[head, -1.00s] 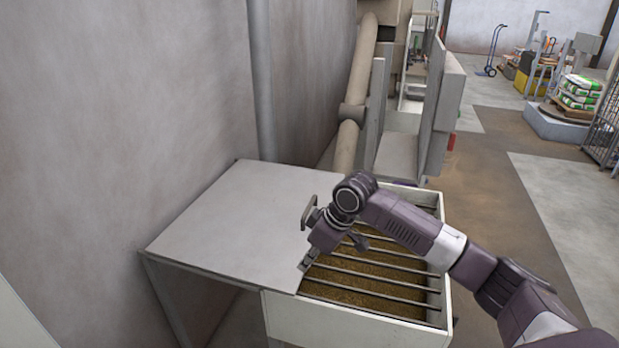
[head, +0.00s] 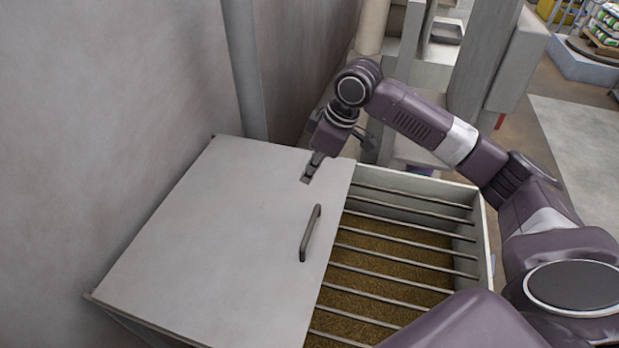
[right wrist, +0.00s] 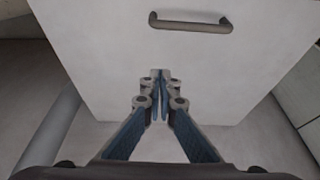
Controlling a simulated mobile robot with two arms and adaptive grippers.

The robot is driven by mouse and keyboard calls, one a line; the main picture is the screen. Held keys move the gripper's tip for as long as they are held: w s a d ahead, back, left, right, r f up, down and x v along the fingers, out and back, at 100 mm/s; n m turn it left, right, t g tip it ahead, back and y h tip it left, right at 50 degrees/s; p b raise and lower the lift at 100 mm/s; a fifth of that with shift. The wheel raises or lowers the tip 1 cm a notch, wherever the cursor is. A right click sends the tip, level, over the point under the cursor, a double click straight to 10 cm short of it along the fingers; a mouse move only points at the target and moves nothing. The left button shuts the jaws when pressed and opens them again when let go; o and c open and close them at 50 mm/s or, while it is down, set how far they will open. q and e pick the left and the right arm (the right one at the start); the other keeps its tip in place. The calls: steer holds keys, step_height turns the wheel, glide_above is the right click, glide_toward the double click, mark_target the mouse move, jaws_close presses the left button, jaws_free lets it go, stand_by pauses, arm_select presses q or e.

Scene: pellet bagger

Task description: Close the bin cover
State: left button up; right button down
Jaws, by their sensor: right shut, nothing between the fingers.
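The bin cover (head: 225,215) is a flat grey panel on the left side of the bin. Its bar handle (head: 310,233) stands near the cover's right edge. The bin (head: 480,240) is open on its right part, where metal bars cross above brown pellets (head: 385,255). My right gripper (head: 307,178) is shut and empty over the cover's far edge, beyond the handle and apart from it. In the right wrist view the shut fingers (right wrist: 160,75) point at the cover (right wrist: 190,75), with the handle (right wrist: 190,23) ahead of them. My left gripper is out of view.
A grey wall (head: 90,110) runs along the left, with a vertical pipe (head: 245,70) near the bin's far left corner. Grey machinery (head: 515,65) stands behind the bin.

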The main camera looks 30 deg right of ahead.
steer(key=p+x, duration=0.2)
steer(key=x, duration=0.7)
steer(key=shift+s+a+f, duration=0.1)
steer(key=shift+a+f, duration=0.1)
steer(key=shift+a, duration=0.05)
steer(key=shift+s+d+f+p, duration=0.2)
steer(key=shift+s+d+p, duration=0.8)
steer(key=shift+s+d, duration=0.5)
steer(key=shift+s, duration=0.05)
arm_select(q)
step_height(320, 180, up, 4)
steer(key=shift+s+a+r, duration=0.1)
arm_select(e)
steer(key=shift+w+f, duration=0.15)
steer(key=shift+w, duration=0.05)
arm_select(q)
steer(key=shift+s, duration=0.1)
